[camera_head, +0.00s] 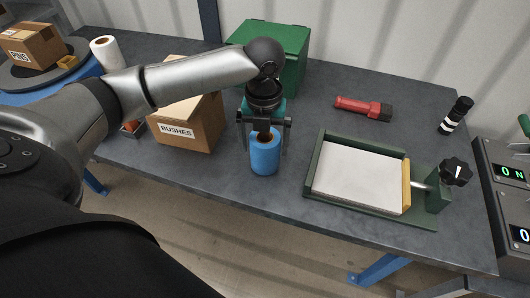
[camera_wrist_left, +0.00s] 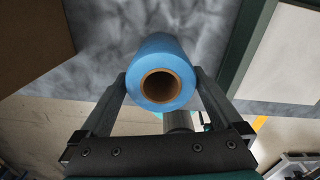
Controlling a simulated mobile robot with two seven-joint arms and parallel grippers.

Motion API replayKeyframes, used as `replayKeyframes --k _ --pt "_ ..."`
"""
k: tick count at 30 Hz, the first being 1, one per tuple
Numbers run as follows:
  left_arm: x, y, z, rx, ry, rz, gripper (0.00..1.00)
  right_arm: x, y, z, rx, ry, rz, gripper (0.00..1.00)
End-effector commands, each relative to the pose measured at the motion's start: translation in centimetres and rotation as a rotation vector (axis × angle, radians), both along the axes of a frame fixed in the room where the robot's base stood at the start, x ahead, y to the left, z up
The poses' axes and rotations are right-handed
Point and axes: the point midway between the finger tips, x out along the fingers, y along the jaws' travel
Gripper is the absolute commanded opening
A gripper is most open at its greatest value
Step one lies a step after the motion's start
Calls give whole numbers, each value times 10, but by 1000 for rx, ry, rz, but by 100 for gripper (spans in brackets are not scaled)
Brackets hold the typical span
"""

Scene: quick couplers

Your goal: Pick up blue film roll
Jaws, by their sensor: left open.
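The blue film roll (camera_head: 265,156) stands upright on the dark grey workbench, near its front edge. My left gripper (camera_head: 265,138) is above and around the top of the roll, pointing down. In the left wrist view the blue roll (camera_wrist_left: 163,76) shows its brown hollow core, and the fingers of my left gripper (camera_wrist_left: 160,88) are spread on either side of it. The jaws are open; whether a finger touches the roll I cannot tell. My right gripper is not in view.
A cardboard box labelled BUSHES (camera_head: 187,125) stands left of the roll. A green bin (camera_head: 283,55) is behind it. A green-framed tray (camera_head: 312,165) with a white sheet lies to the right. A red flashlight (camera_head: 362,107) lies behind the tray. The bench edge is close in front.

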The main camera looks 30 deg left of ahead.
Motion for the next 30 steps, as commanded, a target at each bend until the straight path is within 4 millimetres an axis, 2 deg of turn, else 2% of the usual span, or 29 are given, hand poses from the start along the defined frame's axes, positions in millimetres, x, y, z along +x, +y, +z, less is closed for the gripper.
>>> replayKeyframes --k 12,19,30 --pt "3 0 -51 0 1 0 100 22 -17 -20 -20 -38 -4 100" --pt "3 0 -51 0 -1 -1 100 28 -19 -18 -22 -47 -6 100" --pt "3 1 -51 0 -1 0 60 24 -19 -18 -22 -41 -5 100"
